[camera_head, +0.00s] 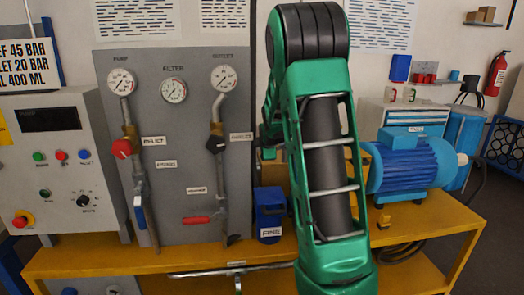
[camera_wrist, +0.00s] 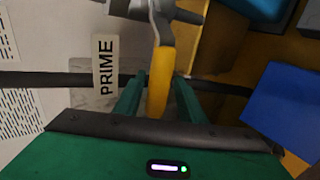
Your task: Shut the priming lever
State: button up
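The priming lever is a yellow handle (camera_wrist: 161,75) in the wrist view, hanging from a grey metal fitting (camera_wrist: 158,15). A white tag reading PRIME (camera_wrist: 105,65) is just left of it. My gripper (camera_wrist: 160,92) has its two green fingers apart, one on each side of the yellow handle. A small gap shows on the left; contact on the right is hard to judge. In the head view, my green arm hides the lever and my gripper.
In the head view, a grey panel (camera_head: 180,110) carries gauges, pipes, a blue handle (camera_head: 140,214) and a red handle (camera_head: 197,220). A blue motor (camera_head: 408,166) stands right of my arm on the yellow bench (camera_head: 75,262). A blue block (camera_wrist: 287,108) is at right in the wrist view.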

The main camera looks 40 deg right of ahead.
jog(key=shift+r, duration=0.1)
jog(key=v, duration=1)
jog(key=shift+s+a, duration=0.2)
jog(key=shift+a, duration=0.05)
dwell(0.3)
jog(key=s+a+f+m+g+y, duration=0.2)
jog(key=s+a+m, duration=0.4)
jog(key=s, duration=0.6)
jog(key=s+a+f+m+g+y, duration=0.2)
jog(key=s+a+f+m+g, duration=0.2)
jog(key=s, duration=0.8)
jog(key=s+a+f+m+g+y, duration=0.2)
jog(key=s+a+m, duration=0.6)
jog(key=s, duration=0.4)
jog(key=shift+a+f+g, duration=0.4)
jog(key=shift+a+g, duration=0.2)
jog(key=shift+g, duration=0.1)
